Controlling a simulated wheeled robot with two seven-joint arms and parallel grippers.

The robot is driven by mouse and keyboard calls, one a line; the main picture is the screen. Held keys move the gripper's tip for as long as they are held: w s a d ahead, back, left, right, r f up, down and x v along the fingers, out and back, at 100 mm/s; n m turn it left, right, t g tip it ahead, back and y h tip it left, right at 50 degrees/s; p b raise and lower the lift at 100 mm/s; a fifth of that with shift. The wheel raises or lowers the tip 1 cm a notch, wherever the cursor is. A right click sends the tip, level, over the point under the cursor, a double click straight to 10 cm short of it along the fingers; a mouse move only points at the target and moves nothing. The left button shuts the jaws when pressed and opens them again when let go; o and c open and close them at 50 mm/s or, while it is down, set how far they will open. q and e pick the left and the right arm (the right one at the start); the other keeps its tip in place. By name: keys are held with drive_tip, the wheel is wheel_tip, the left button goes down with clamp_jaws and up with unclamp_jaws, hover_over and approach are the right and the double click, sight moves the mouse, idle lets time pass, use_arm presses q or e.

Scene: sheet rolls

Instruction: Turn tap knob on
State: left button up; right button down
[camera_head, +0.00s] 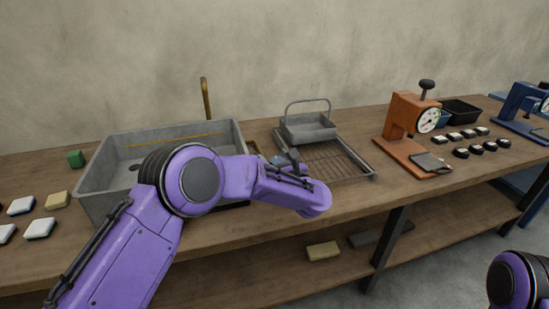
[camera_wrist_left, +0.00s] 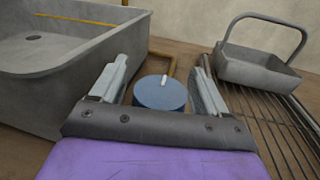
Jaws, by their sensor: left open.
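The tap knob (camera_wrist_left: 160,94) is a round blue disc with a white mark on top, seen in the left wrist view. It sits beside the grey sink (camera_wrist_left: 75,50), with a brass pipe (camera_wrist_left: 172,66) behind it. My left gripper (camera_wrist_left: 160,70) is open, with one finger on each side of the knob and gaps on both sides. In the head view my left gripper (camera_head: 288,160) is right of the sink (camera_head: 108,165), and the knob is hidden behind my arm. The brass spout (camera_head: 205,98) rises behind the sink. My right gripper is out of view.
A wire rack (camera_head: 340,160) with a grey handled basket (camera_head: 308,127) stands just right of my left gripper. An orange dial press (camera_head: 400,115) stands further right. Soap-like blocks (camera_head: 40,228) lie at the left. The wooden table (camera_head: 300,218) has bare room along its front.

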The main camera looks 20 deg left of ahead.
use_arm(q)
drive_tip(key=shift+c, duration=0.2)
drive_tip(key=c, duration=0.9)
drive_tip(key=shift+f, duration=0.1)
